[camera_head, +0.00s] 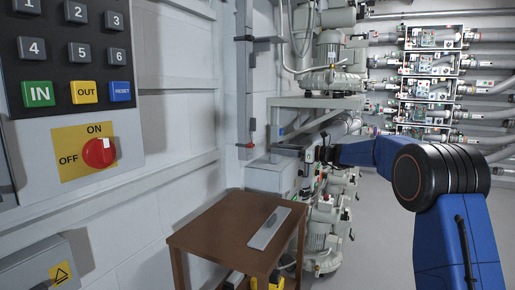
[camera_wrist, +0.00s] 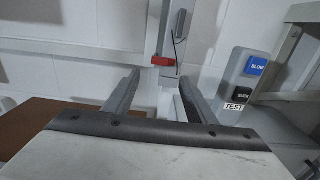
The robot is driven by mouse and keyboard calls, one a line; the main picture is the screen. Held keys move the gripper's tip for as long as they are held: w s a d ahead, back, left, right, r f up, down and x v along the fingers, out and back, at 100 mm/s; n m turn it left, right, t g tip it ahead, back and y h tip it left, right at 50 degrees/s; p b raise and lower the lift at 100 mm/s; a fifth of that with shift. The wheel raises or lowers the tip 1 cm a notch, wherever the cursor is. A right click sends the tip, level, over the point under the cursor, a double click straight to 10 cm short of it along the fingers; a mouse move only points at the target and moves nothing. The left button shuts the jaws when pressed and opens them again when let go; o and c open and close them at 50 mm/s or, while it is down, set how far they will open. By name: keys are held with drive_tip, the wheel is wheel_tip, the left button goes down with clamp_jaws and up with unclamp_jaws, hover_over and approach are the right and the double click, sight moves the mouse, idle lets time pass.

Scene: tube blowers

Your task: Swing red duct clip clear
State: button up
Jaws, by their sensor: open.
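The red duct clip (camera_wrist: 163,60) sits on the upright grey duct fixed to the white wall, near the top middle of the wrist view. In the head view it is a small red mark (camera_head: 246,145) low on the duct. My gripper (camera_wrist: 157,92) is open, with one finger on each side and nothing between them. The clip lies ahead of the fingertips, roughly midway between them, and looks apart from both. In the head view my arm reaches left toward the duct, and the gripper is small and hard to make out.
A brown table (camera_head: 215,232) with a grey flat plate (camera_head: 269,228) stands below the duct. A switch box with a blue BLOW button (camera_wrist: 256,66) is right of the fingers. Blower machines (camera_head: 332,60) and pipes fill the back. A control panel (camera_head: 75,90) is at left.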

sight(253, 146)
drive_tip(key=x, duration=1.1)
drive_tip(key=shift+a, duration=0.25)
drive_tip(key=c, duration=1)
